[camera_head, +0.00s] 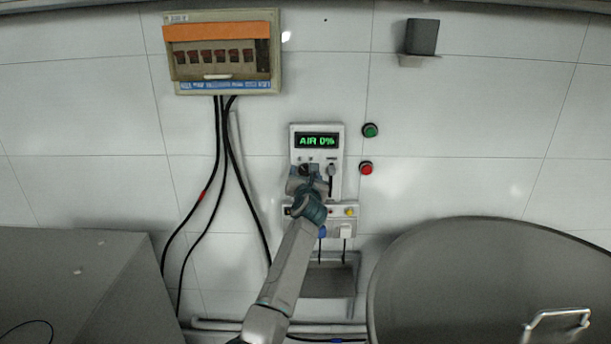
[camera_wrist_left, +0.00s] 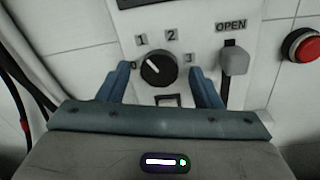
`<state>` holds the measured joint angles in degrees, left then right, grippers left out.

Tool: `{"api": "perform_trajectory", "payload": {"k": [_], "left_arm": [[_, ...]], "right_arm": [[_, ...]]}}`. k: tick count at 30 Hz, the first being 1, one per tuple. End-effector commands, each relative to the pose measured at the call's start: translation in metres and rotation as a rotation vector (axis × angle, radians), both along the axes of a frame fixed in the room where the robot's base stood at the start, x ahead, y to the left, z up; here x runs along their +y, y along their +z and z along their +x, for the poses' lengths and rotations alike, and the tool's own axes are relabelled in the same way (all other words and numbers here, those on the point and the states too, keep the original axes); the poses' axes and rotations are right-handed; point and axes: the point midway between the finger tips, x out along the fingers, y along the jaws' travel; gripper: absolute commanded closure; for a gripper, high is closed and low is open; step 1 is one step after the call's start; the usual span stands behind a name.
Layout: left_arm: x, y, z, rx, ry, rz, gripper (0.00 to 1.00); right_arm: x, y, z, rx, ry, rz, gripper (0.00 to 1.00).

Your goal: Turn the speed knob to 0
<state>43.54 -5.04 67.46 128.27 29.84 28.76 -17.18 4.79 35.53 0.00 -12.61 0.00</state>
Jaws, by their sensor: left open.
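The black round speed knob (camera_wrist_left: 158,68) sits on a white control panel (camera_wrist_left: 265,10), with labels 0, 1, 2 and 3 around it. Its white pointer mark is tilted to the upper left, seemingly between 0 and 1. My left gripper (camera_wrist_left: 160,76) is open, with one blue finger on each side of the knob; I cannot tell whether they touch it. In the head view the knob (camera_head: 304,169) shows just above my left gripper (camera_head: 308,180), below a green display (camera_head: 317,141) reading "AIR 0%". My right gripper is not in view.
A grey lever (camera_wrist_left: 235,62) under the word OPEN stands right of the knob. A red button (camera_head: 366,168) and a green button (camera_head: 370,130) are on the wall to the right. A breaker box (camera_head: 272,85) with black cables is upper left; a large grey vessel (camera_head: 480,270) is lower right.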

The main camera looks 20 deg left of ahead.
Motion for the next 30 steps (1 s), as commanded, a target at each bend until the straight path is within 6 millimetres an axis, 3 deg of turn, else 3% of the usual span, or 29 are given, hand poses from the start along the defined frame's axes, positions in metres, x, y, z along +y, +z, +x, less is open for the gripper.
{"api": "perform_trajectory", "payload": {"k": [2,9,20,30], "left_arm": [[0.000,0.000,0.000,0.000,0.000,0.000,0.41],[0.000,0.000,0.000,0.000,0.000,0.000,0.86],[0.000,-0.001,0.000,-0.015,0.000,-0.053,0.86],[0.000,-0.003,0.000,-0.083,0.000,-0.288,0.85]], "right_arm": [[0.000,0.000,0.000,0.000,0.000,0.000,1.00],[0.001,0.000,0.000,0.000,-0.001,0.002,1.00],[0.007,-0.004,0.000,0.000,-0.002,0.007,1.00],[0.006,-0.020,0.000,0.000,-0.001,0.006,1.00]]}}
